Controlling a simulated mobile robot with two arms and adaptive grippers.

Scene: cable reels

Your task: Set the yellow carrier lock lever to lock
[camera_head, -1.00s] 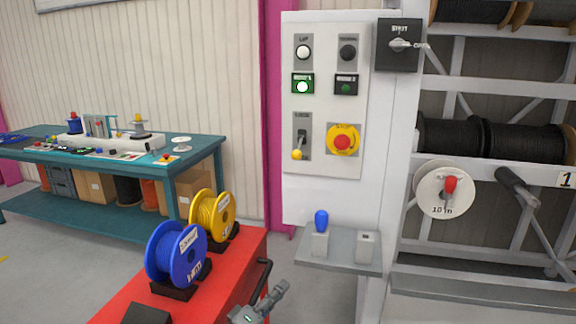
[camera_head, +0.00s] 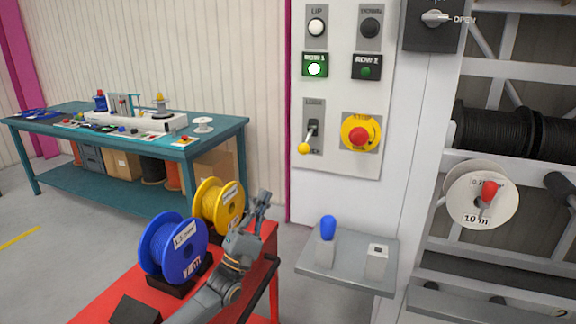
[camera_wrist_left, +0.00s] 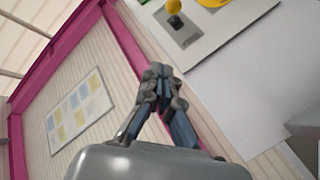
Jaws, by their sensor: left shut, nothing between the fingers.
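The yellow lock lever (camera_head: 305,148) is a yellow ball on a short stem on a grey plate of the white control panel (camera_head: 338,190). Its ball end hangs at the lower part of the plate, pointing down. In the left wrist view the yellow ball (camera_wrist_left: 173,6) shows at the top edge, beyond the fingers. My left gripper (camera_head: 264,200) is shut and empty, in front of the yellow reel's right side, below and left of the lever and apart from it. It also shows in the left wrist view (camera_wrist_left: 158,72). My right gripper is not in view.
A red emergency button (camera_head: 360,137) on a yellow round sits right of the lever. A grey shelf (camera_head: 345,280) with a blue-topped item (camera_head: 328,228) juts out below. Blue (camera_head: 172,250) and yellow (camera_head: 216,205) reels stand on a red cart (camera_head: 262,285). A cable rack stands right.

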